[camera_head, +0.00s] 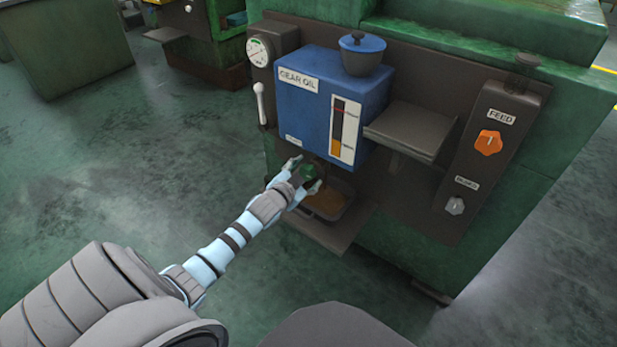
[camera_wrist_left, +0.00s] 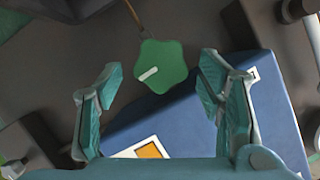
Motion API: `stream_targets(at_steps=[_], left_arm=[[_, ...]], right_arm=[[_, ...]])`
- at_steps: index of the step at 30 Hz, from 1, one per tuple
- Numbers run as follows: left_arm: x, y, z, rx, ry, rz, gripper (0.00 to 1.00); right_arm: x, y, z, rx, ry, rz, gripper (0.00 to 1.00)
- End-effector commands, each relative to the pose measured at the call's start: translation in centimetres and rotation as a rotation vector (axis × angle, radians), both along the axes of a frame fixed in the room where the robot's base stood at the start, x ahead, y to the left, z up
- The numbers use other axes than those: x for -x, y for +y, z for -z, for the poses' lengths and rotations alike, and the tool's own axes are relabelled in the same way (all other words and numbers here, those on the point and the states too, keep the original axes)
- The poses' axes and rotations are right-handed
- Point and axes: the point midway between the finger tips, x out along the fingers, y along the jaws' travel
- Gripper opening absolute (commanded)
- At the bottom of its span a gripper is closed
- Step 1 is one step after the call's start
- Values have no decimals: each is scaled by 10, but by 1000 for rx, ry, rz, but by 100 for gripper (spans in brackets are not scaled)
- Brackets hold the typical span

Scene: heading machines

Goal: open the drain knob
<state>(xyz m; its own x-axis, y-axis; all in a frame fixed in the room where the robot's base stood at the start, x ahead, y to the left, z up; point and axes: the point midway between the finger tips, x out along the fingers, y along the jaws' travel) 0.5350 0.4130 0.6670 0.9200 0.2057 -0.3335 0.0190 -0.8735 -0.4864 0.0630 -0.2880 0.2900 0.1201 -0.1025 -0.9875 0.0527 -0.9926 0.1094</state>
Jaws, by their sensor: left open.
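The drain knob is a green, lobed knob (camera_wrist_left: 161,66) with a white mark, below the blue gear oil box (camera_head: 310,105). In the head view the knob (camera_head: 307,173) shows small between my left gripper's fingers. My left gripper (camera_head: 305,174) is open, its fingers on either side of the knob. In the left wrist view the open fingers (camera_wrist_left: 165,95) stand apart, with the knob a little beyond the tips and between them; contact does not show. My right gripper is not in view.
A tray (camera_head: 328,205) with brownish content sits below the knob. A grey shelf (camera_head: 412,131) juts out right of the box. An orange feed knob (camera_head: 488,142) and a grey knob (camera_head: 455,206) sit on the right panel. A white-tipped lever (camera_head: 260,100) is left of the box.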

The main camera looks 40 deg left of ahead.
Motion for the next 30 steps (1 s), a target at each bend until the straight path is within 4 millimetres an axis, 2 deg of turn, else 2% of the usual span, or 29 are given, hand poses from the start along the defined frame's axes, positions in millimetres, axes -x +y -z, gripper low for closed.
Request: stream_targets(at_steps=[1,6,14,23,24,30], left_arm=[[-7,2,7,1,-1,-1,61],[-21,5,10,0,2,-1,61],[-23,5,8,0,2,0,61],[-23,5,8,0,2,0,15],[-23,5,8,0,2,0,13],[-22,5,7,-78,6,-1,13]], right_arm=[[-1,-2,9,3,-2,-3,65],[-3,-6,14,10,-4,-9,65],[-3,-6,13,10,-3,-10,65],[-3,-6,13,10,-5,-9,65],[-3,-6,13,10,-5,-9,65],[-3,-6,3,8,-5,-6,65]])
